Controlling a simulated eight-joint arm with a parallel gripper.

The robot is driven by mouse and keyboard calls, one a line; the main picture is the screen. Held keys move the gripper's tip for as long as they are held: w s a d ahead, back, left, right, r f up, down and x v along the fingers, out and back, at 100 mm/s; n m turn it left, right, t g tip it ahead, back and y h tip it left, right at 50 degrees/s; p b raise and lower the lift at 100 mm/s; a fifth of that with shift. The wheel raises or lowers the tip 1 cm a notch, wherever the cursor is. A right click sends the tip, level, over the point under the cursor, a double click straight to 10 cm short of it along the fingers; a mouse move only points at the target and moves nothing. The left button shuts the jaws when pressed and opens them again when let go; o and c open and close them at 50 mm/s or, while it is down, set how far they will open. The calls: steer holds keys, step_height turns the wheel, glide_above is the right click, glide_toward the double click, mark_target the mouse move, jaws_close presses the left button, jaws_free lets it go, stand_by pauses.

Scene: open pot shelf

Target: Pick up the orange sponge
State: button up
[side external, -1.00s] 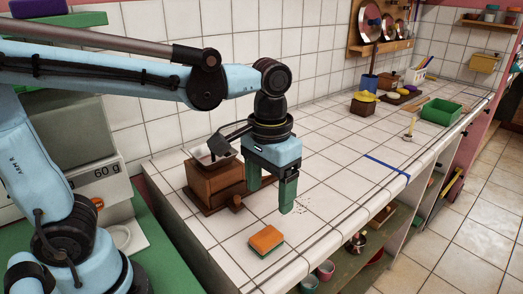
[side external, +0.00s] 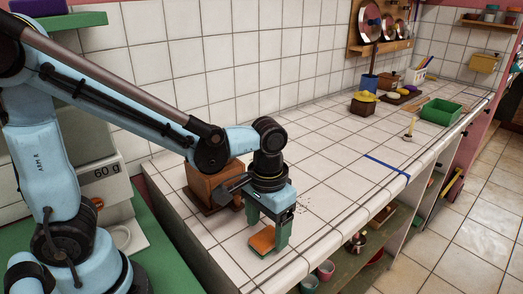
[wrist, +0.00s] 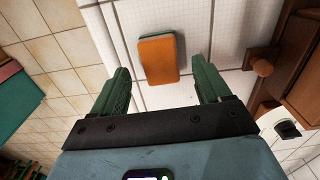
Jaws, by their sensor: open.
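The orange sponge (side external: 262,240), with a green layer showing along its edge, lies flat on the white tiled counter (side external: 330,185) near its front edge. In the wrist view the sponge (wrist: 158,60) sits ahead of my gripper, between the lines of its two fingers. My gripper (side external: 267,238) has green fingers and points down over the sponge in the side view. In the wrist view my gripper (wrist: 164,82) is open, with nothing between its fingers. The fingers show no contact with the sponge. In the side view the fingers partly cover the sponge.
A brown wooden box (side external: 212,182) stands close behind my gripper; its knob (wrist: 262,67) shows in the wrist view. The counter's front edge is near the sponge, with a shelf of small pots (side external: 326,270) below. The counter to the right is mostly clear.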

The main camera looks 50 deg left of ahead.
mark_target(266, 241)
steer(key=shift+s+f, duration=0.1)
steer(key=shift+f, duration=1.35)
steer(key=c, duration=1.1)
